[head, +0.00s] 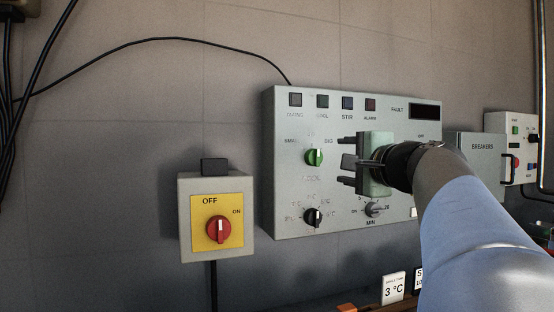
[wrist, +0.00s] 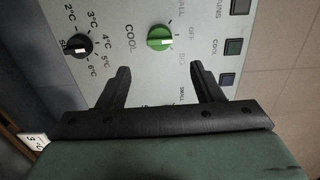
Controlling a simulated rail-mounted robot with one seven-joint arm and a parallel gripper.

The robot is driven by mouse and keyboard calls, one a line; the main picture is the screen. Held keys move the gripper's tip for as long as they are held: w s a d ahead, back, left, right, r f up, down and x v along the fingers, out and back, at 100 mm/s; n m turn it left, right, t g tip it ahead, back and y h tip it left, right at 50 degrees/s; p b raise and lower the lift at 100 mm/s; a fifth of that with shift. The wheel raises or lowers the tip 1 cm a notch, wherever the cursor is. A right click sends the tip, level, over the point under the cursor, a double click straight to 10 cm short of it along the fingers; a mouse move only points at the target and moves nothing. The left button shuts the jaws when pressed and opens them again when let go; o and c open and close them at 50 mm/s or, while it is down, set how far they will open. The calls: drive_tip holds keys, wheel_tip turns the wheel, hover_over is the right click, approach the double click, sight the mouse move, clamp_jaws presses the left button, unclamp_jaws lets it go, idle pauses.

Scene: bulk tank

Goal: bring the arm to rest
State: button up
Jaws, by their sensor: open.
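My gripper (head: 346,161) is in front of the grey control panel (head: 290,215), to the right of its green knob (head: 314,157). Its two black fingers are apart with nothing between them. In the wrist view my gripper (wrist: 160,72) is open over the panel face. The green knob (wrist: 160,38) and the black temperature knob (wrist: 79,46) show beyond the fingertips. The fingers look clear of both knobs. My arm reaches in from the lower right and hides part of the panel's right side.
A yellow-faced switch box (head: 197,240) with a red knob (head: 219,229) is on the wall at left. A breakers box (head: 481,160) and another small panel (head: 512,128) are at right. Small cards (head: 393,288) stand below. The wall at left is mostly clear.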

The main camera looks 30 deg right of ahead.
drive_tip(key=shift+s+a, duration=0.1)
drive_tip(key=shift+s, duration=0.15)
drive_tip(key=w+a+f+n+g+y+p, duration=0.25)
drive_tip(key=a+f+n+g+p, duration=0.2)
drive_tip(key=a+p, duration=0.4)
drive_tip(key=w+a+f+n+g+y+p, duration=0.2)
drive_tip(key=a+f+n+g+y+p, duration=0.2)
drive_tip(key=a+f+p, duration=0.45)
drive_tip(key=s+a+f+n+g+h+p, duration=0.1)
drive_tip(key=s+a+f+n+g+p, duration=0.2)
drive_tip(key=s+a+n+p, duration=0.3)
drive_tip(key=s+a+f+n+g+h+p, duration=0.2)
drive_tip(key=s+a+f+n+g+p, duration=0.2)
drive_tip(key=s, duration=0.8)
drive_tip(key=a+n+g+p, duration=0.2)
drive_tip(key=a+p, duration=0.1)
drive_tip(key=p, duration=0.1)
drive_tip(key=shift+s+a, duration=0.15)
drive_tip(key=shift+r, duration=0.1)
